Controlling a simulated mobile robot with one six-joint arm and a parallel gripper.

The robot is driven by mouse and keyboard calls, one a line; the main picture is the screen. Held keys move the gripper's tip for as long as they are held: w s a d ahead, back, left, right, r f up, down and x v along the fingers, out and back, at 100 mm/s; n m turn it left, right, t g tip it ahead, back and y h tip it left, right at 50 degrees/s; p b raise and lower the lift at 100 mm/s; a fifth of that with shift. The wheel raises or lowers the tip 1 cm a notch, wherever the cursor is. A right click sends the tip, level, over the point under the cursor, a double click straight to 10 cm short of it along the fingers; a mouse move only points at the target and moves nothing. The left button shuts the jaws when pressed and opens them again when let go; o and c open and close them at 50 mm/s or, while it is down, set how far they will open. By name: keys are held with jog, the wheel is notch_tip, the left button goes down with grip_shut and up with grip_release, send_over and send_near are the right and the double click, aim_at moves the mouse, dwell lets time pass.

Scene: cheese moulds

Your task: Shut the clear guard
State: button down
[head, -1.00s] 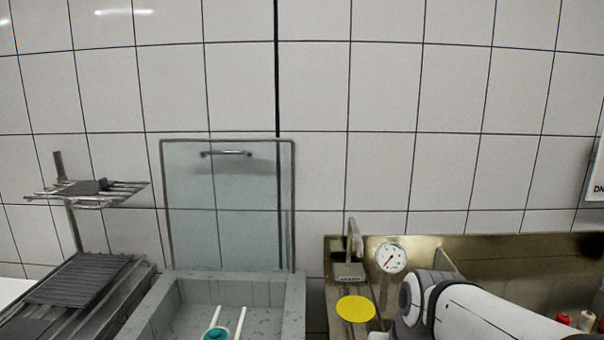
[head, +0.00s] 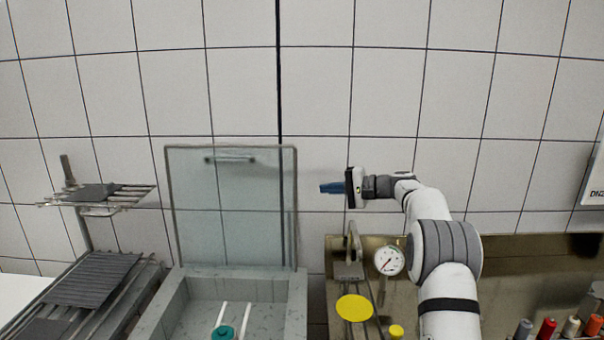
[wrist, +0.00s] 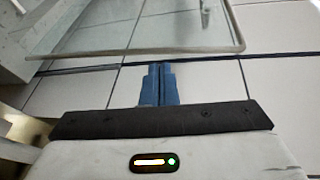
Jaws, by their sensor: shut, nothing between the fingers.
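The clear guard (head: 228,215) is a transparent panel in a thin metal frame. It stands raised and nearly upright at the back of a grey stone-like basin (head: 296,300), with a bar handle (head: 230,159) near its top edge. My gripper (head: 324,188) is to the right of the guard's upper part, apart from it in the head view. Its blue fingers are closed together and point left, holding nothing. In the wrist view the guard (wrist: 150,28) and part of its handle (wrist: 205,12) show beyond my fingers (wrist: 158,80).
A rack with dark slatted mats (head: 92,281) stands left of the basin. On the right are a metal trough (head: 510,262), a round gauge (head: 389,261), a yellow disc (head: 354,307) and several coloured spools (head: 547,328). A teal-topped item (head: 223,332) lies in the basin. A tiled wall is behind.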

jog(key=shift+t+y, duration=0.3)
jog(key=shift+y, duration=0.5)
jog(key=shift+w+a+r+p, duration=0.1)
jog(key=shift+w+a+p, duration=0.8)
jog(key=shift+a, duration=0.5)
jog(key=shift+w+a+p, duration=0.6)
jog(key=shift+w+a, duration=0.5)
jog(key=shift+a, duration=0.3)
jog(key=shift+w+a+r+p, duration=0.1)
jog(key=shift+w+a+p, duration=0.8)
jog(key=shift+a, duration=0.5)
jog(key=shift+w, duration=0.1)
